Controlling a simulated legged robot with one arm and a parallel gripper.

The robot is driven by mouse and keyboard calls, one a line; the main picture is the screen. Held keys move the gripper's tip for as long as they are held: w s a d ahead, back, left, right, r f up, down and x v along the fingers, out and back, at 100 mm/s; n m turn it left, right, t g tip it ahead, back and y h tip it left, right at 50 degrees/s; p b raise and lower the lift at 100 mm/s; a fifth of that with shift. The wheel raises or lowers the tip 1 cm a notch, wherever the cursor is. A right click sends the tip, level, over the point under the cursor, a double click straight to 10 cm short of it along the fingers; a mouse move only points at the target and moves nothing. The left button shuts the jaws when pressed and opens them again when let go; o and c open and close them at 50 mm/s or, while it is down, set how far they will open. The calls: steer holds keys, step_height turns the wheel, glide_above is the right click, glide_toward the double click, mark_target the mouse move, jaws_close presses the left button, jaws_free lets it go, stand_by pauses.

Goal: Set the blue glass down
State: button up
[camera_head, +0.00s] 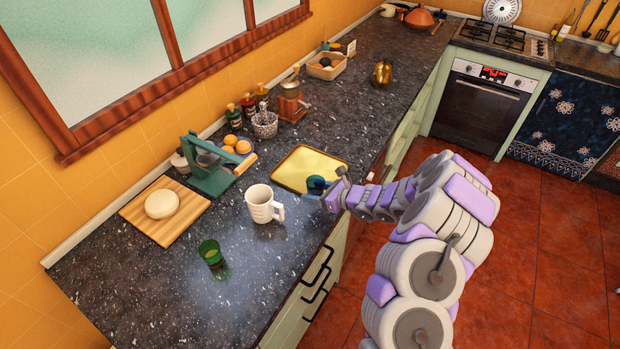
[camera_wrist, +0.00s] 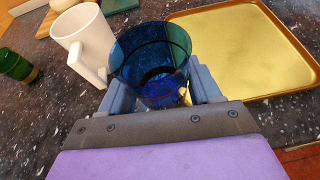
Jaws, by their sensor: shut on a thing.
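The blue glass (camera_wrist: 150,55) is upright between the fingers of my gripper (camera_wrist: 160,95) in the wrist view. My gripper is shut on it. In the head view the blue glass (camera_head: 316,184) shows small and dark at the end of my gripper (camera_head: 325,195), by the near edge of the yellow tray (camera_head: 290,168). The tray also shows right of the glass in the wrist view (camera_wrist: 262,50). I cannot tell whether the glass's base touches the counter.
A white mug (camera_head: 262,204) stands left of the glass, close to it. A green glass (camera_head: 210,253) stands farther left. A cutting board with dough (camera_head: 162,204) and a green press (camera_head: 208,168) are behind. The dark counter (camera_head: 150,290) is clear at the front left.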

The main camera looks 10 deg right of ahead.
steer(key=w, duration=0.7)
steer(key=w+f, duration=0.1)
steer(key=w, duration=0.2)
steer(key=shift+w+a, duration=0.15)
steer(key=shift+a, duration=0.25)
step_height(320, 180, down, 4)
steer(key=shift+w+r+b, duration=0.1)
steer(key=shift+r+b, duration=0.1)
steer(key=shift+b, duration=0.2)
steer(key=shift+r, duration=0.1)
steer(key=o, duration=1.1)
steer(key=shift+o, duration=0.2)
